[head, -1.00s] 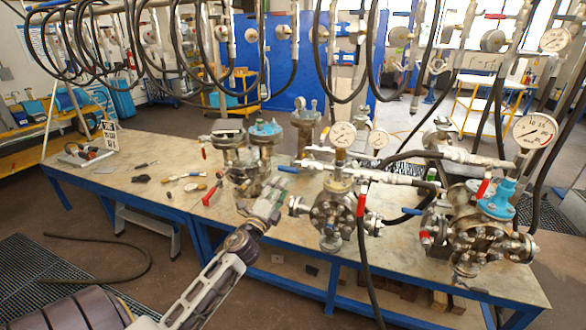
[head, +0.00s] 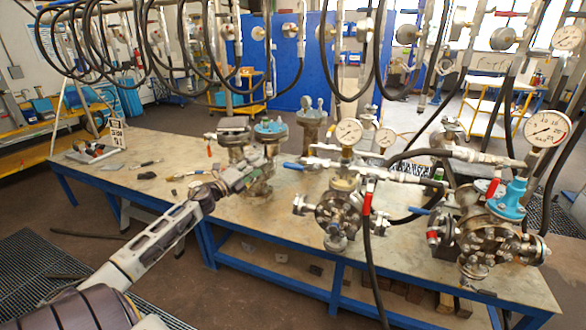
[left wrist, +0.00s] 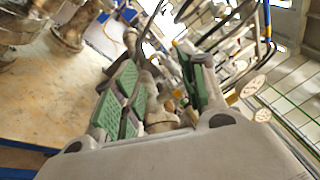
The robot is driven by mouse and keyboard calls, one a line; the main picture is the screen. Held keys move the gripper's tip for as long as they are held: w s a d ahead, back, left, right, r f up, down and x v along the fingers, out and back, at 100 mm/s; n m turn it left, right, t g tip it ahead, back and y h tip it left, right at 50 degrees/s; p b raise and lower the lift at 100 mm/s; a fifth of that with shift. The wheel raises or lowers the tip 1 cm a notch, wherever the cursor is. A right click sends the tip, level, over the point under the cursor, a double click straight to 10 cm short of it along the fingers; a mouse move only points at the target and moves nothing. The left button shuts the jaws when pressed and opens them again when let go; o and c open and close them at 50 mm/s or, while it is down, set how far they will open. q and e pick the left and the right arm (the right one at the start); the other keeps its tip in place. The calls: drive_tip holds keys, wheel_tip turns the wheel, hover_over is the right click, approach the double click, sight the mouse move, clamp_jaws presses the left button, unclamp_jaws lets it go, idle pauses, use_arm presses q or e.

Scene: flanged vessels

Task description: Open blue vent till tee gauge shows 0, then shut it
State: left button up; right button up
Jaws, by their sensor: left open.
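A blue lever handle (head: 293,166) sticks out to the left from a horizontal valve line above the middle flanged vessel (head: 338,212). A round white gauge (head: 348,132) stands on that line; its needle is too small to read. A second blue handle (head: 418,211) sits by the right vessel (head: 490,240), and a larger gauge (head: 547,129) rises above it. I cannot tell from the labels which gauge is the tee gauge. My left gripper (head: 262,163) is left of the first blue handle, apart from it. In the left wrist view its green-padded fingers (left wrist: 157,95) are open. My right gripper is not in view.
Red-handled valves (head: 368,194) and black hoses crowd the middle and right. Blue-topped and plain vessels (head: 270,130) stand behind my left gripper. Loose tools (head: 187,175) lie on the tabletop (head: 150,150) to the left, where there is free room. Hoses hang overhead.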

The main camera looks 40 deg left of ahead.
use_arm(q)
drive_tip(key=h, duration=0.1)
drive_tip(key=m+g+h, duration=0.3)
drive_tip(key=h, duration=0.5)
approach(293, 166)
drive_tip(key=s+a+f, duration=0.2)
drive_tip(key=shift+s+a+r, duration=0.15)
drive_tip(key=shift+a+r, duration=0.05)
drive_tip(key=shift+r, duration=0.05)
drive_tip(key=shift+p+x, duration=1.3)
drive_tip(key=shift+x, duration=5.55)
drive_tip(key=shift+a+r, duration=0.1)
drive_tip(key=shift+r, duration=0.1)
drive_tip(key=shift+c, duration=0.4)
clamp_jaws()
